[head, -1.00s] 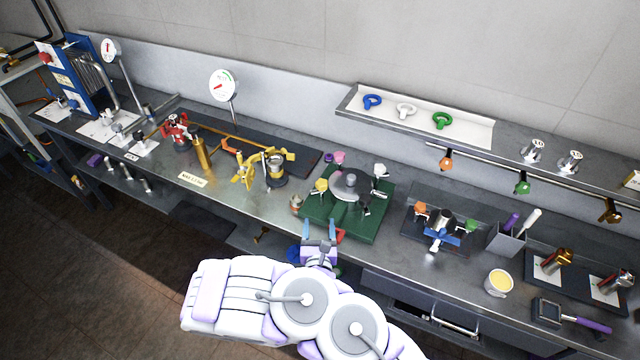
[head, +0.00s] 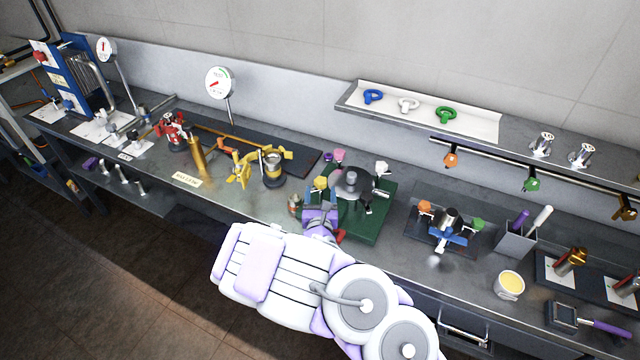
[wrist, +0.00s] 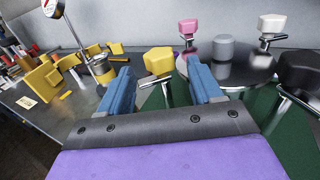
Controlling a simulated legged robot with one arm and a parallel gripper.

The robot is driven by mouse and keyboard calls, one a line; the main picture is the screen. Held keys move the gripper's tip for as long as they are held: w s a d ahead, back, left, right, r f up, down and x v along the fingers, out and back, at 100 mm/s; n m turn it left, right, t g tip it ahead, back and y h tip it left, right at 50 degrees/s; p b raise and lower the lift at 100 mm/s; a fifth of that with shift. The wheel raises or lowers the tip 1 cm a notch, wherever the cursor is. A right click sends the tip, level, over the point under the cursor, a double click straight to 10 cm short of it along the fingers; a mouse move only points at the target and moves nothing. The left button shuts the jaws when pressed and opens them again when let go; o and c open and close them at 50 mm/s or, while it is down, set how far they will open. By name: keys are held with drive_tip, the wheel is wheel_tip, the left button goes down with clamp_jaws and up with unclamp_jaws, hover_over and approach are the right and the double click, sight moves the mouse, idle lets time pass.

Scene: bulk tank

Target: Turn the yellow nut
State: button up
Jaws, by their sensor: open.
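The yellow nut (wrist: 158,60) is a chunky lobed knob on a metal swing bolt at the near left of a round grey lid (wrist: 232,65). In the head view the yellow nut (head: 320,184) shows just beyond my gripper. My gripper (wrist: 160,75) is open, its two blue fingers apart, with the nut seen in the gap between them, slightly ahead of the fingertips. I see no clear contact.
Pink (wrist: 188,27), white (wrist: 271,24) and black (wrist: 300,70) knobs stand around the lid; the black one is close to the right finger. The green base (head: 378,225) lies beneath. Yellow clamp parts (head: 242,170) and a metal cylinder (wrist: 102,70) stand to the left.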

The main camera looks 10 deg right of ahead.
sight(320, 187)
drive_tip(key=shift+b+x, duration=0.55)
drive_tip(key=shift+x, duration=2.25)
drive_tip(key=shift+a, duration=0.1)
drive_tip(key=c, duration=1)
drive_tip(key=shift+o, duration=0.2)
